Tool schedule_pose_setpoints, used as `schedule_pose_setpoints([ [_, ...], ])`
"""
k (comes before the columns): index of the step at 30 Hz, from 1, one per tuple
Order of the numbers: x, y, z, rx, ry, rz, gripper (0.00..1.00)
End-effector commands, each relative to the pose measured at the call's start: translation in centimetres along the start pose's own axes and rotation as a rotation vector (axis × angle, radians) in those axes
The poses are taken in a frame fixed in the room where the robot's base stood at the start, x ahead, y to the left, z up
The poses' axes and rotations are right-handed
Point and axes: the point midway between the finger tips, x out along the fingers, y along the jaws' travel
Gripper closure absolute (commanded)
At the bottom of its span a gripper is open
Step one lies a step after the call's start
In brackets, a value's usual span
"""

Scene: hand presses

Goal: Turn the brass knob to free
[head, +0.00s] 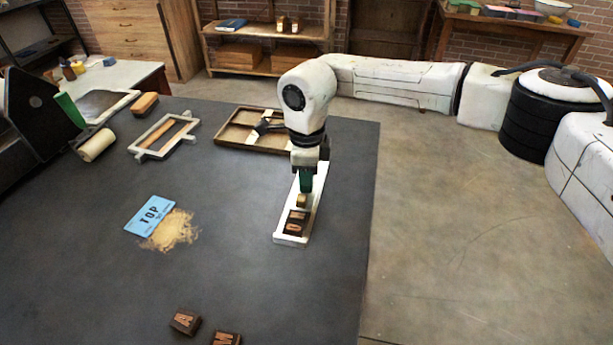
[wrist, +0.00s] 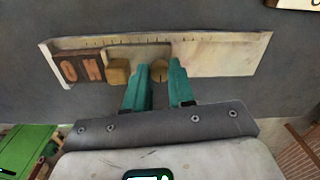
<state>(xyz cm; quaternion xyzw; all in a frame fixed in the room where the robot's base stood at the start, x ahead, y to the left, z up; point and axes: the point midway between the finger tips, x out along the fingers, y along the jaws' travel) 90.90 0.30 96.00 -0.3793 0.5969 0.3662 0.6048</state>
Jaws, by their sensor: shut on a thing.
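A pale composing stick (head: 311,208) lies on the dark table, with a ruled scale along one edge; the wrist view shows it lengthwise (wrist: 225,57). Two wooden type blocks, O (wrist: 68,70) and N (wrist: 93,67), sit at one end. A brass block (wrist: 117,73) stands against the N on a sliding plate (wrist: 140,52). The round brass knob (wrist: 159,74) is between the green fingertips of my gripper (wrist: 160,71), which is shut on it. In the head view my gripper (head: 306,181) points straight down over the stick and hides the knob. The knob's turn cannot be told.
A wooden tray (head: 233,141) stands just behind the stick. Two loose type blocks (head: 185,321) lie near the front. The table's right edge is close to the stick.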

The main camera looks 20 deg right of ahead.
Motion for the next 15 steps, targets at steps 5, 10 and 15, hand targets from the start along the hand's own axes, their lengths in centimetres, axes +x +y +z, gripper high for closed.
schedule_pose_setpoints([
  [5, -0.04, -0.01, 0.04, -0.016, -0.001, -0.001, 1.0],
  [10, -0.05, -0.01, 0.04, -0.017, -0.001, -0.001, 1.0],
  [15, -0.05, 0.0, 0.04, -0.017, -0.001, -0.001, 0.75],
])
